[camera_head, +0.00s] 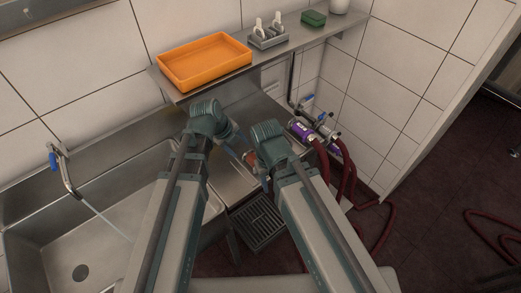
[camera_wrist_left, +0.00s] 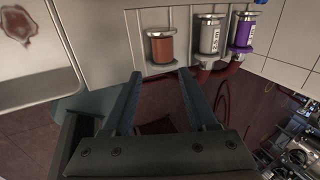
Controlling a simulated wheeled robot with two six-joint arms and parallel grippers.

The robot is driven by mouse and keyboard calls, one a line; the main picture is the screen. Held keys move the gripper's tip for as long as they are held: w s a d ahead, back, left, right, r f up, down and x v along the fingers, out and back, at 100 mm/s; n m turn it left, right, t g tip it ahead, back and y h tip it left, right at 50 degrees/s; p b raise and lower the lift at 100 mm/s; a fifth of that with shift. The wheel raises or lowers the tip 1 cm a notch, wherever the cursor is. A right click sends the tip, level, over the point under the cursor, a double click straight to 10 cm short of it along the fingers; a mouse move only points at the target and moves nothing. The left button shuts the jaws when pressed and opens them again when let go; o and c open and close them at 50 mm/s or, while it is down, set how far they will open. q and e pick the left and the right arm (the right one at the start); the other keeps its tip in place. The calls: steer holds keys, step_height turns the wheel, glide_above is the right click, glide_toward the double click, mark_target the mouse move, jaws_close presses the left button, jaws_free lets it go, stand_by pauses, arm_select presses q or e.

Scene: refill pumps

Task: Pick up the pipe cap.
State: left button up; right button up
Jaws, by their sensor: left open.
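My left gripper (camera_head: 243,146) is open and empty, reaching down over the counter beside the sink. Its two fingers show apart in the left wrist view (camera_wrist_left: 159,76). A reddish-brown cylinder with a metal rim (camera_wrist_left: 162,47) is just beyond the fingertips, in line with the gap and not touched. It shows as a small orange-red patch near the gripper in the head view (camera_head: 250,157). A grey labelled cylinder (camera_wrist_left: 210,36) and a purple one (camera_wrist_left: 243,32) stand to its right. I cannot tell which piece is the pipe cap. My right gripper is hidden behind its arm.
A steel sink (camera_head: 95,235) with a tap (camera_head: 62,168) is on the left. A shelf above holds an orange tray (camera_head: 205,84), a grey holder (camera_head: 268,41) and a green sponge (camera_head: 313,18). Red hoses (camera_head: 345,170) hang at the right. A floor grate (camera_head: 260,222) lies below.

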mark_target(251, 158)
arm_select(q)
steer(key=b+x, duration=0.8)
steer(key=shift+w+d+f, duration=0.1)
steer(key=shift+w+f, duration=0.15)
steer(key=shift+f, duration=0.05)
steer(key=b+x, duration=0.4)
steer(key=x, duration=0.1)
steer(key=shift+w+f+b, duration=0.1)
steer(key=shift+w+b, duration=0.3)
jaws_close()
